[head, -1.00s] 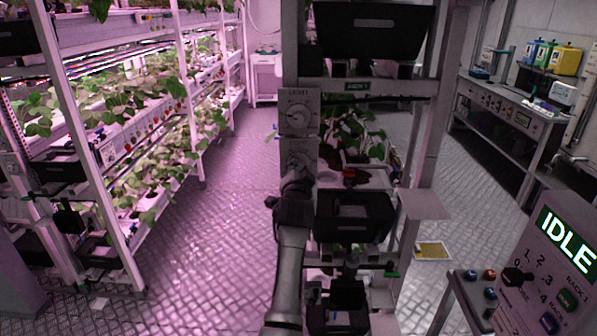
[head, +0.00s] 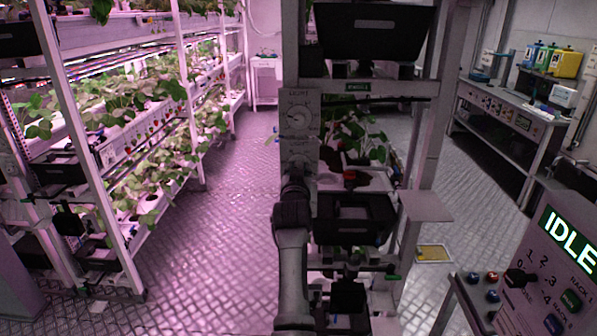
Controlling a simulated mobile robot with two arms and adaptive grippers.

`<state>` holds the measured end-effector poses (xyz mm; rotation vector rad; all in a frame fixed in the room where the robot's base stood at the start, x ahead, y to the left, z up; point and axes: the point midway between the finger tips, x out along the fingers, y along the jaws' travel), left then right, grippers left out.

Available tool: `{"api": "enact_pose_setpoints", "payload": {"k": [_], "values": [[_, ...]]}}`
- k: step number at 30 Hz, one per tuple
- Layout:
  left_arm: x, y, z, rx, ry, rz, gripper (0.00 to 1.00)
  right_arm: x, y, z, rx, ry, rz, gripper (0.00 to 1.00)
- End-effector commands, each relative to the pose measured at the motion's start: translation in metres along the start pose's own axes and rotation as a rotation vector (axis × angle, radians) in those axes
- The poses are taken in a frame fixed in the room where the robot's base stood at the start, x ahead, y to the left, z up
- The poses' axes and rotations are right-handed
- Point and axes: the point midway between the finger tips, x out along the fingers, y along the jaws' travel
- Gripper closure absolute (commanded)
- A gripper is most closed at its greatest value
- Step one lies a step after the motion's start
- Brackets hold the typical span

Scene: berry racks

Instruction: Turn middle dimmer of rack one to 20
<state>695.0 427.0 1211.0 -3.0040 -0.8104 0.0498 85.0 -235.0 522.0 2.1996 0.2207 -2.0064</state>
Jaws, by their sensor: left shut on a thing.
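Rack one (head: 366,88) stands in the middle of the head view, with a grey dimmer panel on its left post. The upper dimmer (head: 297,118) is a round pale knob in plain view. My left gripper (head: 297,178) reaches up from below to the panel just under that knob. It is shut on a dimmer knob there, which my gripper and wrist mostly hide. The knob's setting cannot be read. My right gripper is not in view.
Black trays (head: 355,222) jut from the rack right of my arm. A control console (head: 550,270) reading IDLE stands at the lower right. Another plant rack (head: 120,150) lines the left. The patterned floor (head: 215,225) between is clear.

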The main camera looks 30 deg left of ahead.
Motion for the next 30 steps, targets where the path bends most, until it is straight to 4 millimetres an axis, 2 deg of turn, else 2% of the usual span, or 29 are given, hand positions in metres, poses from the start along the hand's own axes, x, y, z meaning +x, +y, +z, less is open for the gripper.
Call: {"api": "enact_pose_setpoints", "payload": {"k": [18, 19, 22, 23, 30], "values": [[-0.0001, 0.0004, 0.0039, -0.038, -0.008, 0.002, 1.00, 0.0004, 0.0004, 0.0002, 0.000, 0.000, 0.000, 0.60], [-0.0001, 0.0004, 0.0039, -0.038, -0.008, 0.002, 0.65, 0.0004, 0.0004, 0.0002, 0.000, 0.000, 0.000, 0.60], [-0.0001, 0.0003, 0.0033, -0.038, -0.006, 0.002, 0.48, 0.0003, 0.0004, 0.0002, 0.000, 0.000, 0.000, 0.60], [0.0000, 0.0002, 0.0029, -0.038, -0.005, 0.002, 0.44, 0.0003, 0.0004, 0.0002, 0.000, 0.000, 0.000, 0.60], [0.0000, 0.0000, 0.0012, -0.038, -0.002, 0.001, 0.44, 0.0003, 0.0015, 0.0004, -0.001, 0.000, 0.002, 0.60]]}}
